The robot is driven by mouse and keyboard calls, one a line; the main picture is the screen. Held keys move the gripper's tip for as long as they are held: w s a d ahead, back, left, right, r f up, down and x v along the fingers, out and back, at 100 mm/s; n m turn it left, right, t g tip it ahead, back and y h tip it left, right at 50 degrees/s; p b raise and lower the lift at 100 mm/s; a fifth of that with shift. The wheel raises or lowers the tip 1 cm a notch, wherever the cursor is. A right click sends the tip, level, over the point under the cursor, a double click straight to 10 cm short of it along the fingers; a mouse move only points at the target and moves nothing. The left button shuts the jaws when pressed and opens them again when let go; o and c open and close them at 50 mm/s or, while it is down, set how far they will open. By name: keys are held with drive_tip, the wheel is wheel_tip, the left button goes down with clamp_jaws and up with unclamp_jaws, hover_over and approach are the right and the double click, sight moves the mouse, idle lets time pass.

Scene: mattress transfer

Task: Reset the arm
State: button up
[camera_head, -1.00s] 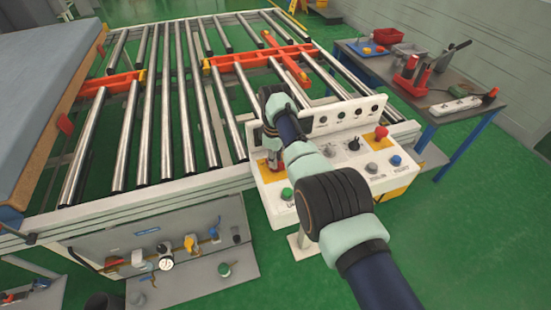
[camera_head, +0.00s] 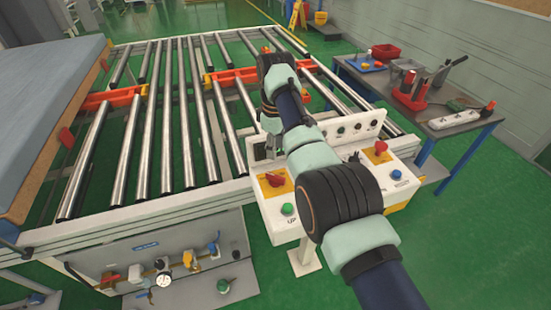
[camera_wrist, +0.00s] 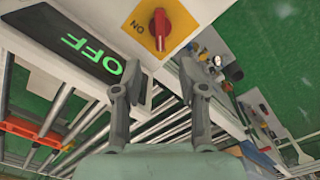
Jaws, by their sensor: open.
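My arm reaches from the lower right over the white control box (camera_head: 300,225). My gripper (camera_wrist: 160,74) is open and empty in the wrist view, its two grey fingers apart. In the head view it is small and partly hidden, just behind the red knob (camera_head: 276,180) on its orange plate. The red knob also shows in the wrist view (camera_wrist: 160,28), on a yellow plate marked ON, beyond the fingertips and apart from them. A black display (camera_wrist: 80,50) beside it shows OFF in green.
A roller conveyor (camera_head: 130,215) fills the left and middle, with orange cross pieces. A blue-grey mattress (camera_head: 45,90) lies at the far left. The control box carries a green button (camera_head: 288,209) and other knobs. A tool table (camera_head: 437,115) stands at the right.

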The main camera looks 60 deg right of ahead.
drive_tip(key=shift+r, duration=0.2)
idle(0.5)
